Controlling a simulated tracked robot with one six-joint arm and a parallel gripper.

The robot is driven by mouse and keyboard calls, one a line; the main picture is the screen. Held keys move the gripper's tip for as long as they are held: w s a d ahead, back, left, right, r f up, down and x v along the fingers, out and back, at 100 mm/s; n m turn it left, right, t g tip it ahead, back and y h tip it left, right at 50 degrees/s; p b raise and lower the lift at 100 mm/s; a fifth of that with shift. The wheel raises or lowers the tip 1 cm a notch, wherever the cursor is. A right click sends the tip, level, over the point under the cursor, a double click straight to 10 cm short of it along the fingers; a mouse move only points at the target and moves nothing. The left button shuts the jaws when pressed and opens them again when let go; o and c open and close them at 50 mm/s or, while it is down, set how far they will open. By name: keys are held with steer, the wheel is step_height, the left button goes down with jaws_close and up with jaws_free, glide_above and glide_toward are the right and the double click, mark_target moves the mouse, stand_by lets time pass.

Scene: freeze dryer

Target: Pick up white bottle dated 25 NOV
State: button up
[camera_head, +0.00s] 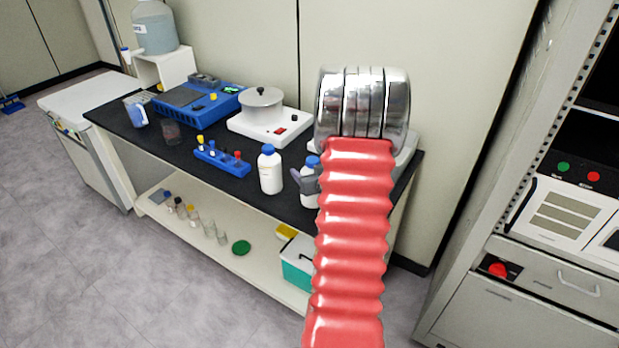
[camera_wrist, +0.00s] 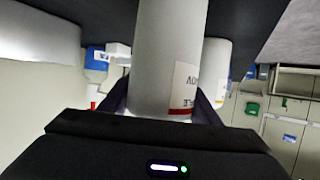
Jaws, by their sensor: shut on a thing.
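A white bottle with a blue cap (camera_head: 310,200) stands near the right part of the black bench top, partly hidden by my arm. My gripper (camera_head: 304,181) is around its upper body. In the wrist view my gripper (camera_wrist: 163,106) is shut on this white bottle (camera_wrist: 165,45), one dark finger on each side. A label with a red band shows on it, turned over in the picture and cut off, so its full date cannot be read. A second white blue-capped bottle (camera_head: 270,174) stands to the left, apart from my gripper.
A blue tube rack (camera_head: 222,160), a white hotplate with a pot (camera_head: 264,118) and a blue device (camera_head: 198,103) stand on the bench (camera_head: 190,150). More vessels sit on the lower shelf. A tall cabinet (camera_head: 560,200) stands at the right.

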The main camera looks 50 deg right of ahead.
step_height(320, 180, up, 10)
stand_by(0.6)
steer(key=shift+s+d, duration=0.1)
stand_by(0.4)
